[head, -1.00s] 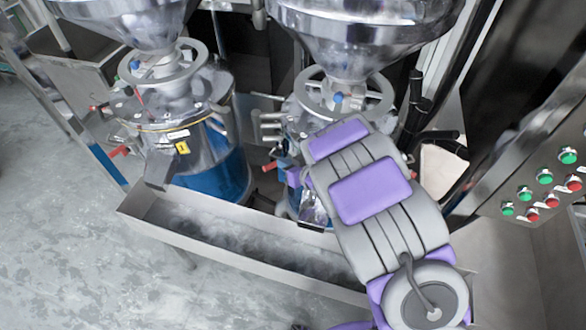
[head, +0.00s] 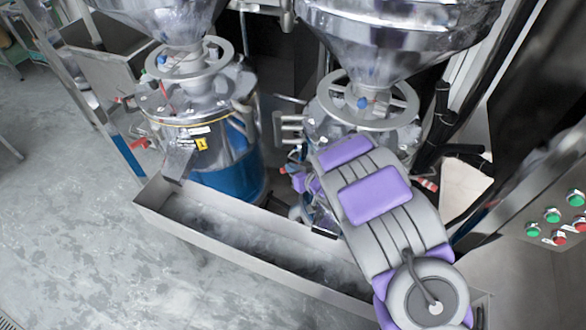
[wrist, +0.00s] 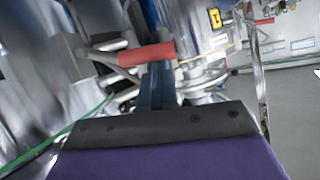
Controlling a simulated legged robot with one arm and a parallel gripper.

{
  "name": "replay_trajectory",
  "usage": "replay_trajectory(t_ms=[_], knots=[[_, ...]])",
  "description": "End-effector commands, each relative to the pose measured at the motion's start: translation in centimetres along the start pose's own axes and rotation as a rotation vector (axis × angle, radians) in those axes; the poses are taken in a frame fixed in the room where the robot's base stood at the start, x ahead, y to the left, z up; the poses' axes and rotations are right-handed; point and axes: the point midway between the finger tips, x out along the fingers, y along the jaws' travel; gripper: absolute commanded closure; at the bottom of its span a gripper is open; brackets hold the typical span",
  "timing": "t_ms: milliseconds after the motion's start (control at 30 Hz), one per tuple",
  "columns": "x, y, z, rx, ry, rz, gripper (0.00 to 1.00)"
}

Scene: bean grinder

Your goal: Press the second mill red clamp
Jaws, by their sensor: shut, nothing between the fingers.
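The second mill (head: 322,125) is the right one in the head view, largely hidden behind my arm. A small red clamp handle (head: 284,169) shows at its left side, by the purple end of my arm. In the wrist view a red clamp handle (wrist: 133,55) lies across the upper middle, on a metal bracket. My gripper (wrist: 157,72) is shut and empty, a dark narrow finger pointing up in that view. Its tip overlaps the right part of the red handle; I cannot tell whether they touch. In the head view the fingertips are hidden.
The first mill (head: 225,165) stands to the left with its own red handle (head: 138,144). A metal trough (head: 215,232) runs in front of both mills. A panel with green and red buttons (head: 553,215) is at the right. The floor at left is clear.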

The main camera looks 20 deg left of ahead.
Motion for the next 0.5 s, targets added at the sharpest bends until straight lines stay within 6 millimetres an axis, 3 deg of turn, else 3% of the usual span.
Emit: replay_trajectory(t_ms=[500], knots=[[1.1,-0.7,2.2,-0.116,-0.001,0.049,1.0]])
